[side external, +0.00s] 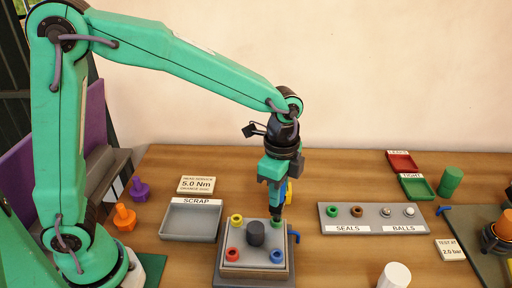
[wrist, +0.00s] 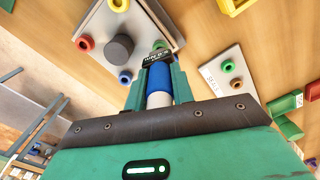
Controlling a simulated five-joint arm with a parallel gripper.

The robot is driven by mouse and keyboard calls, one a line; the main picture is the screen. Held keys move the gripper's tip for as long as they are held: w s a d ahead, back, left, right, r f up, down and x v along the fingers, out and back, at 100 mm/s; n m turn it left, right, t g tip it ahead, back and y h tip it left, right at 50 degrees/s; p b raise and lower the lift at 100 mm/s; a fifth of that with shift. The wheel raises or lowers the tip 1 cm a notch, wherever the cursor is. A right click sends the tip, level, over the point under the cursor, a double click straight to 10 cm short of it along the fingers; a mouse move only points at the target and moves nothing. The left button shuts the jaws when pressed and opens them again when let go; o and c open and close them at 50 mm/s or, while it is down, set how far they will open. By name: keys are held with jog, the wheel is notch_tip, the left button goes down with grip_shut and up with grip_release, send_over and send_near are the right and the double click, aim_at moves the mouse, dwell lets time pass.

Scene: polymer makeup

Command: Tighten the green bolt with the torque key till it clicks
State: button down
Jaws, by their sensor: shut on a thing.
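My gripper (wrist: 158,90) is shut on the torque key (wrist: 159,78), which has a blue and white grip and a black head with small print. In the side external view my gripper (side external: 275,185) is above the back right corner of a grey plate (side external: 256,262). The key's dark tip points down at the green bolt (side external: 277,222). In the wrist view the green bolt (wrist: 159,44) shows just beyond the key's head, which covers part of it. I cannot tell whether the tip is seated in it.
Yellow (side external: 237,219), red (side external: 232,253) and blue (side external: 276,256) bolts surround a black knob (side external: 256,232) on the plate. The scrap tray (side external: 190,220) stands left, the seals and balls holder (side external: 372,218) right. A white cylinder (side external: 394,276) stands at the front.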

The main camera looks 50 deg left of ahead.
jog(key=c, duration=1.1)
grip_release()
jog(key=shift+r, duration=3.9)
